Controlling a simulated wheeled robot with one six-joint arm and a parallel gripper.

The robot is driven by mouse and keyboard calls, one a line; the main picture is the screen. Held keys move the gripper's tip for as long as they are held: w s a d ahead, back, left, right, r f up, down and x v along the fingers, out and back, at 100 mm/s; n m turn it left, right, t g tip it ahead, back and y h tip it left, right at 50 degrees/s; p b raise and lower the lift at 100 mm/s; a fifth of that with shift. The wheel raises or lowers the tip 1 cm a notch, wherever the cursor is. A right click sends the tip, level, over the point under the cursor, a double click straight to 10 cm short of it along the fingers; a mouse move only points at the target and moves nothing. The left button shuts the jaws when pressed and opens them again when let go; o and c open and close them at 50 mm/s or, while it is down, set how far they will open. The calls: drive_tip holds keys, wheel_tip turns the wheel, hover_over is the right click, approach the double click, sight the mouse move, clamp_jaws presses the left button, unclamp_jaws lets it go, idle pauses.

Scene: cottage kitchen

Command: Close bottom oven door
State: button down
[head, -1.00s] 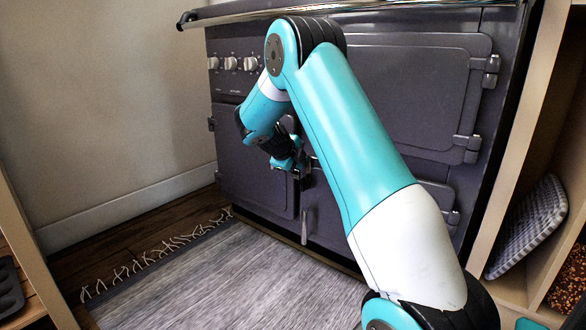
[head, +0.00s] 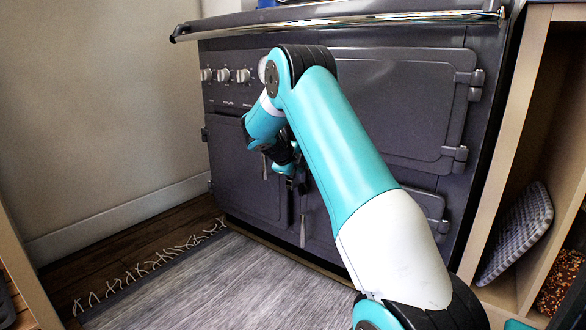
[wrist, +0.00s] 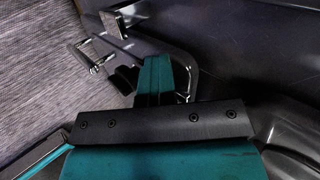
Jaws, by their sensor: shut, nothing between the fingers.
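The dark grey range stands against the wall in the head view. Its lower left door (head: 238,178) looks flush with the front or nearly so. The lower right door (head: 320,232) is mostly hidden behind my arm; whether it is fully closed I cannot tell. Slim metal handles hang by the meeting edges of these doors, one handle (head: 303,230) just below my gripper. My gripper (head: 291,183) is shut and empty, low in front of the range near that gap.
A fringed grey rug (head: 220,285) covers the floor before the range. The upper right door (head: 400,105) looks closed. A chrome rail (head: 340,20) runs along the top front. A wooden shelf unit (head: 505,170) stands close on the right, a plain wall on the left.

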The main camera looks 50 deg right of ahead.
drive_tip(key=a+r+p, duration=0.4)
drive_tip(key=a+r, duration=0.2)
drive_tip(key=a, duration=0.5)
drive_tip(key=shift+s+a+r, duration=0.15)
drive_tip(key=shift+s+r, duration=0.25)
drive_tip(key=shift+p, duration=0.3)
